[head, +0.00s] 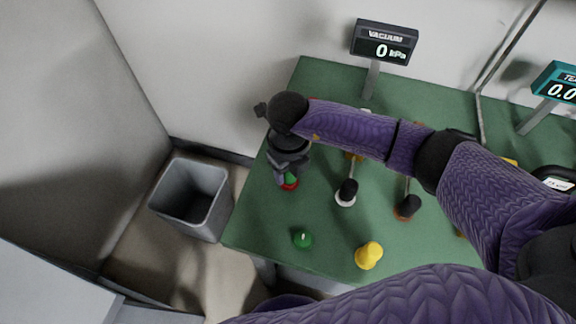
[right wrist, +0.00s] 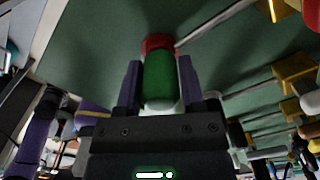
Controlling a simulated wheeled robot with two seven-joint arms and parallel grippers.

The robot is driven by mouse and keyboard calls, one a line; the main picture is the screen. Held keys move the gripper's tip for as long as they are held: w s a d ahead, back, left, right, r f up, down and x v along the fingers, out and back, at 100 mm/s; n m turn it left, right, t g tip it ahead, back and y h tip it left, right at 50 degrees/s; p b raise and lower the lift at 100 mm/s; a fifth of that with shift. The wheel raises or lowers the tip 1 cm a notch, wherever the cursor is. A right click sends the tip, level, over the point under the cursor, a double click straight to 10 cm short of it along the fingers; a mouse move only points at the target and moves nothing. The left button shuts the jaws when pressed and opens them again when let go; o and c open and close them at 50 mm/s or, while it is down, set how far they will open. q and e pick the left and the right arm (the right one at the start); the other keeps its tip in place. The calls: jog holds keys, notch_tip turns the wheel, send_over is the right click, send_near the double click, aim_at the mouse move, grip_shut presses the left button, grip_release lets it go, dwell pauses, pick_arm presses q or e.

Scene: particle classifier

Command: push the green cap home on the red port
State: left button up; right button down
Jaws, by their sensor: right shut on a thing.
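My right gripper (head: 287,178) reaches down over the left part of the green table. It is shut on the green cap (head: 291,178). In the right wrist view the green cap (right wrist: 160,78) stands between the two fingers of the gripper (right wrist: 160,90). The red port (right wrist: 158,43) shows as a red ring at the cap's far end, in line with it. In the head view the red port (head: 289,187) shows just below the fingers. The cap meets the red ring, but I cannot tell how far it is seated. My left gripper is not in view.
A second green piece (head: 303,240) and a yellow piece (head: 368,256) lie near the table's front edge. Black-ended fittings (head: 347,190) stand right of the gripper. A vacuum display (head: 384,42) reads 0 kPa. A grey bin (head: 190,197) stands left of the table (head: 260,225).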

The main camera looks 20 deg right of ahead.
jog(key=shift+f, duration=0.3)
jog(key=shift+c, duration=0.6)
grip_release()
notch_tip(320, 180, up, 10)
jog(key=p, duration=0.3)
